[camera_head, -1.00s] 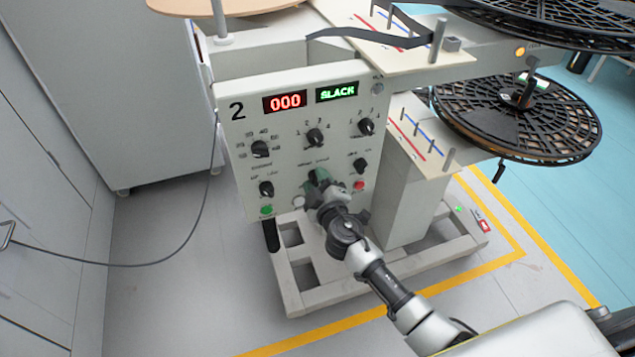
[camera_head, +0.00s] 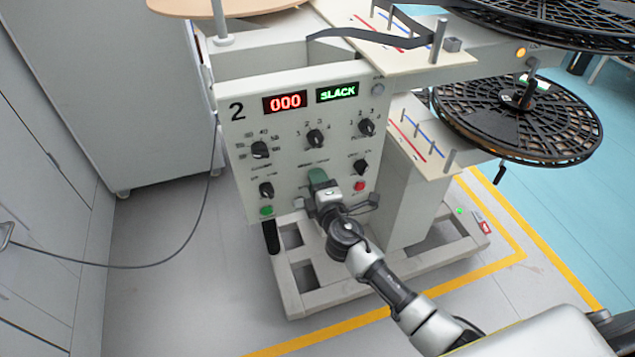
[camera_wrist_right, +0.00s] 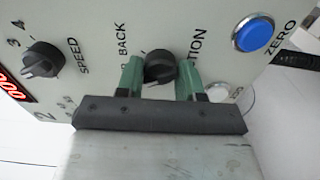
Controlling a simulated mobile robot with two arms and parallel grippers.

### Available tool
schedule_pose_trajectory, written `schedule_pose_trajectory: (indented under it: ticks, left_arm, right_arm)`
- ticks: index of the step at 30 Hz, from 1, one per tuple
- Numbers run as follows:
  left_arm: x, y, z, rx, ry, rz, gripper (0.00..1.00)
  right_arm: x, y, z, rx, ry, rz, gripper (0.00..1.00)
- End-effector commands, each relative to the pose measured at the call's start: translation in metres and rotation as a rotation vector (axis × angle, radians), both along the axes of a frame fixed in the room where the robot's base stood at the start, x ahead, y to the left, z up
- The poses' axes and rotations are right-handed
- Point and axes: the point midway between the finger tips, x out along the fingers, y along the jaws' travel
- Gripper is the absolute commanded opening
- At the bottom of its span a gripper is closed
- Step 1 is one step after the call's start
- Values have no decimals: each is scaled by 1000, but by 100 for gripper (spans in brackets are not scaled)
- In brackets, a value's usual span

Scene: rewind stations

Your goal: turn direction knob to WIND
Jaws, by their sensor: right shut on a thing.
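The control panel (camera_head: 285,125) of station 2 faces me, with a red display reading 000 and a green display (camera_head: 337,92) reading SLACK. My right gripper (camera_head: 318,178) is at the lower middle of the panel, hiding the knob there. In the right wrist view its green fingers (camera_wrist_right: 160,80) stand on both sides of a black direction knob (camera_wrist_right: 160,68), shut on it. A label reads BACK, and another is partly covered, ending in TION. I cannot read the WIND mark or the knob's pointer clearly. My left gripper is not in view.
The speed knob (camera_wrist_right: 42,59) and the blue ZERO button (camera_wrist_right: 254,34) sit on either side in the wrist view. A green button (camera_head: 266,210) and a red button (camera_head: 359,186) are low on the panel. Black reels (camera_head: 517,118) stand at the right.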

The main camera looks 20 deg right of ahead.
Motion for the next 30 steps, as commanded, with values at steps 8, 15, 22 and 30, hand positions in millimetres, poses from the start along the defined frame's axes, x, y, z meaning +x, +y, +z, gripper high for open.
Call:
schedule_pose_trajectory:
  ticks: [8, 15, 22, 30]
  left_arm:
    - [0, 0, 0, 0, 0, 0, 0]
    - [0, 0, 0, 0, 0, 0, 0]
    - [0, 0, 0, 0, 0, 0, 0]
    - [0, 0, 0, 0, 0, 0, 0]
  right_arm:
    - [0, 1, -1, -19, 0, 2, 14]
    - [0, 1, -1, -19, 1, 2, 39]
    - [0, 1, -1, -17, 0, 1, 61]
    - [-6, 0, -1, -16, 0, 1, 61]
